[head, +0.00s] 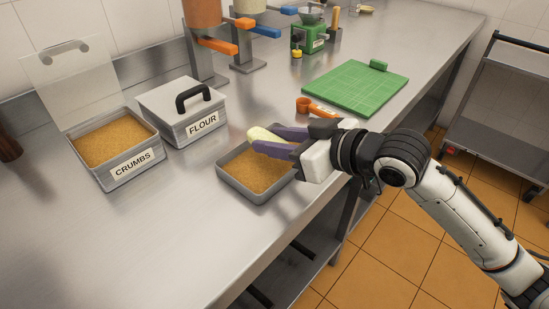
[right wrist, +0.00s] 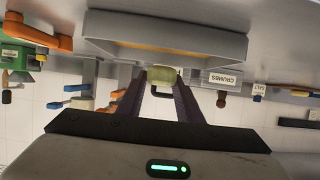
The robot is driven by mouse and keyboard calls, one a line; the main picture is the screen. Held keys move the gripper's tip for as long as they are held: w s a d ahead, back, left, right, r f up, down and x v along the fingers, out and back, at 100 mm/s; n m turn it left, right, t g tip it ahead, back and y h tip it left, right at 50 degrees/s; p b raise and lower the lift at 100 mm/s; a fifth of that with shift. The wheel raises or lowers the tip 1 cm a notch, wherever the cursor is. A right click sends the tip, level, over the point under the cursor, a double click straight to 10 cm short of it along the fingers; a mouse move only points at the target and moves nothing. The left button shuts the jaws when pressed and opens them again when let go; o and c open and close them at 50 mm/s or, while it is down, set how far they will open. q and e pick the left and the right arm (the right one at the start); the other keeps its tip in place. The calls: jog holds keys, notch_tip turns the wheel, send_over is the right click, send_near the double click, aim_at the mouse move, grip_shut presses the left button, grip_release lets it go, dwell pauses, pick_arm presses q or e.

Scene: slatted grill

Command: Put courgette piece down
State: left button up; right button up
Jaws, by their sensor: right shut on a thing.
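The courgette piece (head: 262,135) is pale yellow-green and sits between the purple fingers of my right gripper (head: 272,141), which is shut on it. It also shows at the fingertips in the right wrist view (right wrist: 163,75). In the head view the piece appears over the back part of a grey metal tray (head: 229,184) filled with golden crumbs (head: 252,172). The right wrist view shows the tray wall (right wrist: 165,50) close to the piece; I cannot tell if they touch. My left gripper is in neither view.
An open box labelled CRUMBS (head: 134,166) and a lidded box labelled FLOUR (head: 199,124) stand to the left. A green board (head: 355,88) and an orange scoop (head: 304,105) lie behind the gripper. Bare steel worktop (head: 110,245) is at the front left.

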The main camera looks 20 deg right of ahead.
aim_at(276, 167)
notch_tip(276, 167, down, 4)
jog(key=shift+f+b, duration=0.15)
jog(key=shift+b, duration=0.15)
jog(key=o, duration=1)
jog(key=shift+o, duration=0.2)
jog(key=v, duration=1)
jog(key=shift+s+d, duration=0.2)
jog(key=shift+v, duration=0.8)
